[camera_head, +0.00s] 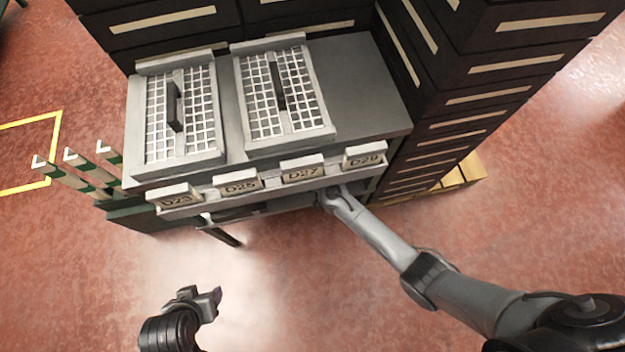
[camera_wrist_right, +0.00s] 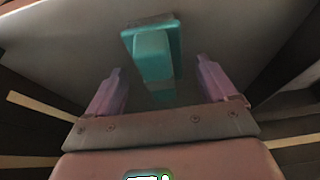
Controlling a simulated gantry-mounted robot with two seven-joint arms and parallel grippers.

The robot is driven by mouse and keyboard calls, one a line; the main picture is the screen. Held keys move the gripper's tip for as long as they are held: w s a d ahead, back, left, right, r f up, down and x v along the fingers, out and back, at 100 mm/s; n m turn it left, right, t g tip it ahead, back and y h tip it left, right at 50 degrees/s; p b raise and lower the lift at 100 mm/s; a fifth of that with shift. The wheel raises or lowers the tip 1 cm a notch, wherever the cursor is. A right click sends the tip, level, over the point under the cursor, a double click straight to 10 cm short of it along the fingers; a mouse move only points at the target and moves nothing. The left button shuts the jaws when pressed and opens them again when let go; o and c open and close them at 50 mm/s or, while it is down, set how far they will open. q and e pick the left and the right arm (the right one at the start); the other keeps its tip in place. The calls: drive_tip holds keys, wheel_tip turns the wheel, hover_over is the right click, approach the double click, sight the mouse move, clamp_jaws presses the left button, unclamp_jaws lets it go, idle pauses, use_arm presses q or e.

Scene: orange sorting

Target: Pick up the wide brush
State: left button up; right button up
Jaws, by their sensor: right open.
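A teal block-like thing (camera_wrist_right: 153,58), which may be the wide brush, lies against a grey surface in the right wrist view. I cannot make out bristles. My right gripper (camera_wrist_right: 160,85) is open, with one purple finger on each side of the teal thing in the picture; I see no contact. In the head view, my right arm reaches to the workbench's front edge, where its gripper is hidden under the overhang. My left gripper (camera_head: 217,296) is low in the head view, over the floor and away from the bench; its jaw opening is unclear.
Two gridded trays (camera_head: 218,153) with dark bars lie on the grey bench (camera_head: 365,90). Labelled plates such as D27 (camera_head: 303,172) line its front edge. A dark bar (camera_head: 220,235) juts out below. Dark drawer stacks (camera_head: 460,100) rise behind and right. The floor in front is clear.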

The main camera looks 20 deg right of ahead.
drive_tip(key=c, duration=1.2)
drive_tip(key=shift+o, duration=0.2)
drive_tip(key=shift+r, duration=0.15)
drive_tip(key=shift+r+p, duration=0.45)
drive_tip(key=shift+r, duration=0.1)
wheel_tip(320, 180, up, 2)
drive_tip(key=shift+r+p, duration=0.1)
drive_tip(key=shift+p, duration=0.6)
drive_tip(key=shift+s+a+r+p, duration=0.1)
drive_tip(key=shift+s+p, duration=0.2)
drive_tip(key=shift+s, duration=0.25)
drive_tip(key=shift+s+a+r+p, duration=0.1)
drive_tip(key=shift+s+p, duration=0.2)
drive_tip(key=shift+s, duration=0.2)
drive_tip(key=s+a+p, duration=0.2)
drive_tip(key=s+p, duration=0.2)
drive_tip(key=s, duration=1.1)
drive_tip(key=shift+s+a+f+p, duration=0.2)
drive_tip(key=shift+s+a+p, duration=0.05)
drive_tip(key=shift+s+p, duration=0.1)
